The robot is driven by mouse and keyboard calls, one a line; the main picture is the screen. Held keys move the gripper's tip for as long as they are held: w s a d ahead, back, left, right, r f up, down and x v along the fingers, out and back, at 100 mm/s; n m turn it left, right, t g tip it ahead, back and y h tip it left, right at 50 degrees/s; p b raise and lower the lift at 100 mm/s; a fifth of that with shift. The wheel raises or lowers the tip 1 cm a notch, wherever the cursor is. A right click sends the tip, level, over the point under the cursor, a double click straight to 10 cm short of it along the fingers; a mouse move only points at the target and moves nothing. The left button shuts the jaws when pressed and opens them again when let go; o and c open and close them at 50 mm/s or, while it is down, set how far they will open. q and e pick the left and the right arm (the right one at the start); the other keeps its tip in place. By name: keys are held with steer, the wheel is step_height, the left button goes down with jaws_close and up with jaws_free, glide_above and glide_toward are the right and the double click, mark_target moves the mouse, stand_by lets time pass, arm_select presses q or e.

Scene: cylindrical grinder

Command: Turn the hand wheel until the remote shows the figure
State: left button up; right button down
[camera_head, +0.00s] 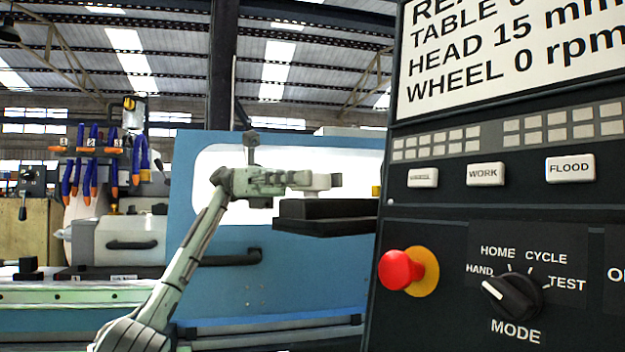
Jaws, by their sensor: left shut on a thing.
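My left arm rises from the bottom left, and its gripper (322,180) points right at mid-height, in front of the blue machine. It is shut on a small dark part (337,180) at its tip. I cannot make out a whole hand wheel or which part of one this is. No separate remote can be told. A large screen (510,50) on the control panel at the right is cut off by the frame; it reads TABLE 0, HEAD 15 mm and WHEEL 0 rpm. My right gripper is not in view.
The dark control panel (450,310) fills the right side, with a red stop button (400,269) and a MODE knob (512,297) turned toward HAND. A dark block (325,217) lies just below my left gripper. Blue coolant hoses (90,170) stand at the left.

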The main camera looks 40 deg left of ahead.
arm_select(q)
steer(key=shift+f, duration=0.1)
stand_by(0.3)
steer(key=o, duration=1.2)
step_height(320, 180, up, 10)
steer(key=shift+r, duration=0.1)
stand_by(1.3)
step_height(320, 180, down, 10)
steer(key=shift+f, duration=0.2)
steer(key=shift+r+t, duration=0.1)
steer(key=shift+t, duration=0.3)
